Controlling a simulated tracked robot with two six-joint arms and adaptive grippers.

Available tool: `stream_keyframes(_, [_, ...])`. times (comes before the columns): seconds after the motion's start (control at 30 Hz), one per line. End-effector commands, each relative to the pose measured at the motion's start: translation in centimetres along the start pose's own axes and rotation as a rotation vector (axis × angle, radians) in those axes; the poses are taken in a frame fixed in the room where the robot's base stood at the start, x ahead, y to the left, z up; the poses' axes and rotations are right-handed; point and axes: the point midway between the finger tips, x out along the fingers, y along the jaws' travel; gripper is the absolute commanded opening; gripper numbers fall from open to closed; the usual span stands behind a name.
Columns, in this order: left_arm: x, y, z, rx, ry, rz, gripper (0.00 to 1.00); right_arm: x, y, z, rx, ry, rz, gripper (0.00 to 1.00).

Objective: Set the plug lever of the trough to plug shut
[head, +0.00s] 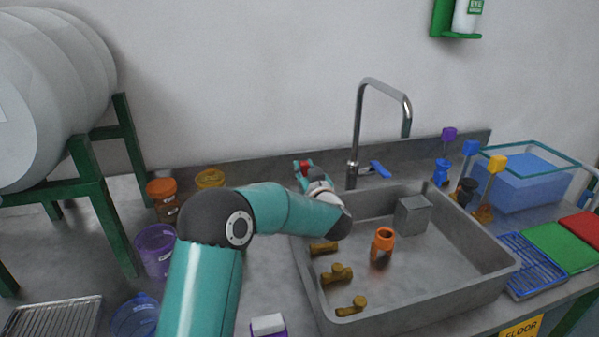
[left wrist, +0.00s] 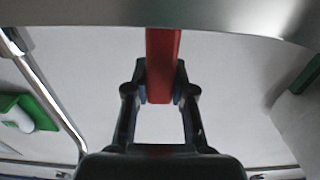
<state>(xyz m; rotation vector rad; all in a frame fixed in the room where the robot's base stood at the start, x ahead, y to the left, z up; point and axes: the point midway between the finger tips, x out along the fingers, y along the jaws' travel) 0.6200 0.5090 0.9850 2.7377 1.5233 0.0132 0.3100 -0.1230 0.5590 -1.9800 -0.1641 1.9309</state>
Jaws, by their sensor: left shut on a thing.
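The trough (head: 455,300) is a grey metal sink basin at the right of the head view. A red lever (left wrist: 163,50), which I take for the plug lever, hangs from a grey edge at the top of the left wrist view. My left gripper (left wrist: 160,93) is shut on it, with one finger on each side. In the head view the left gripper (head: 304,170) is at the trough's back left corner, and only a little red shows between its fingers. My left wrist hides part of the trough's rim. My right gripper is out of view.
Brass fittings (head: 338,273), an orange fitting (head: 382,242) and a grey block (head: 412,213) are in the trough. A water tank (head: 530,190) stands right; jars and a purple cup (head: 156,250) stand left.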

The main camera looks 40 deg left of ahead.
Motion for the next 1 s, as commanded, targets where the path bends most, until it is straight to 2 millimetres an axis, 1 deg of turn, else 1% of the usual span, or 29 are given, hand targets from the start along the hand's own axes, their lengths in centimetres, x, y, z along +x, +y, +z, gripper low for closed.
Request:
stream_keyframes(0.03, [-0.2,0.3,0.8,-0.001,-0.015,0.008,0.00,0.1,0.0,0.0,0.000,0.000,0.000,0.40])
stream_keyframes(0.33, [-0.2,0.4,0.8,-0.002,-0.018,0.009,0.00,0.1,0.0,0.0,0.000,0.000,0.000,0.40])
stream_keyframes(0.37, [-0.2,0.4,0.8,-0.002,-0.018,0.008,0.28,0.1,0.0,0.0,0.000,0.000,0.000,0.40])
stream_keyframes(0.4, [-0.2,0.4,0.8,-0.002,-0.018,0.008,0.35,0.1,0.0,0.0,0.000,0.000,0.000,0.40])
stream_keyframes(0.5, [-0.2,0.4,0.6,-0.002,-0.013,0.007,0.50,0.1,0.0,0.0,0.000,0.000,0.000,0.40])
stream_keyframes(0.83, [-0.2,0.3,0.3,-0.003,-0.007,0.006,0.50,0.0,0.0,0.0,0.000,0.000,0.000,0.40])
stream_keyframes(0.93, [-0.9,0.4,0.3,-0.003,-0.007,0.007,0.50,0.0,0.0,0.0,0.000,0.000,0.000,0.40])
stream_keyframes(1.0, [-1.7,0.3,0.2,-0.002,-0.007,0.006,0.50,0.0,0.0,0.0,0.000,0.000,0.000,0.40])
